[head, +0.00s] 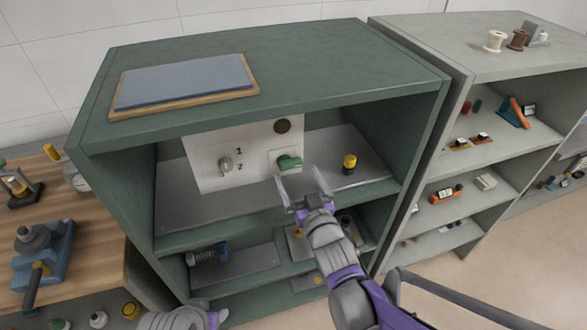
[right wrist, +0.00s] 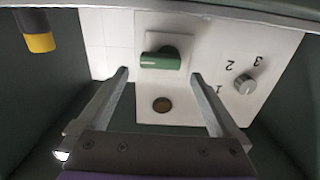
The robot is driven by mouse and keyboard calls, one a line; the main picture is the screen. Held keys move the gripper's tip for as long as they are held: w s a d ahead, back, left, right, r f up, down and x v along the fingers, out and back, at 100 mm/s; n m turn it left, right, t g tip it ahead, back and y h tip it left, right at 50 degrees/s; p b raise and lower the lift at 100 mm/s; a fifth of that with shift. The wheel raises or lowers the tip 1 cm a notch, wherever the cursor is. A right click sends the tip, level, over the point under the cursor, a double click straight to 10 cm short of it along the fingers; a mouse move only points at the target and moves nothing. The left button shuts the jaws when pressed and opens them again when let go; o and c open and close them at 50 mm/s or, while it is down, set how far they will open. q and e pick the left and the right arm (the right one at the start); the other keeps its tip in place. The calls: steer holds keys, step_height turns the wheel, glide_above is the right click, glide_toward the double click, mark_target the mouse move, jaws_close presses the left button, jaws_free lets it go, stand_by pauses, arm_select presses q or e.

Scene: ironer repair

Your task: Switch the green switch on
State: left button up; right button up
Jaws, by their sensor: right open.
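The green switch (head: 289,161) sits on a white panel (head: 213,150) at the back of the green cabinet's upper compartment. In the right wrist view the green switch (right wrist: 160,60) lies ahead, between the lines of the two fingers. My right gripper (head: 304,187) is open and empty, in front of the switch and a little below it in the head view; it also shows in the right wrist view (right wrist: 165,98). The fingers appear apart from the switch. My left arm shows only partly at the bottom edge of the head view; its jaws cannot be made out.
A grey knob (head: 225,163) with numbers and a dark round disc (head: 283,126) are on the same panel. A yellow and black object (head: 349,163) stands right of the switch. The cabinet's top (head: 330,62) and side walls enclose the compartment.

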steer(key=v, duration=0.6)
steer(key=shift+s, duration=0.25)
steer(key=s+d+f+m+g+h+p, duration=0.25)
steer(key=s+d+f+g+h, duration=0.3)
steer(key=d, duration=0.45)
steer(key=s+d+f+g+p, duration=0.1)
steer(key=s+d+f+g, duration=0.1)
steer(key=s, duration=0.4)
steer(key=s+d+f+g, duration=0.1)
steer(key=s+d+g, duration=0.1)
steer(key=s+g, duration=0.2)
steer(key=s+m, duration=0.1)
steer(key=s, duration=0.2)
steer(key=shift+s+d+f+p, duration=0.25)
steer(key=shift+f+p, duration=0.1)
steer(key=shift+f, duration=0.05)
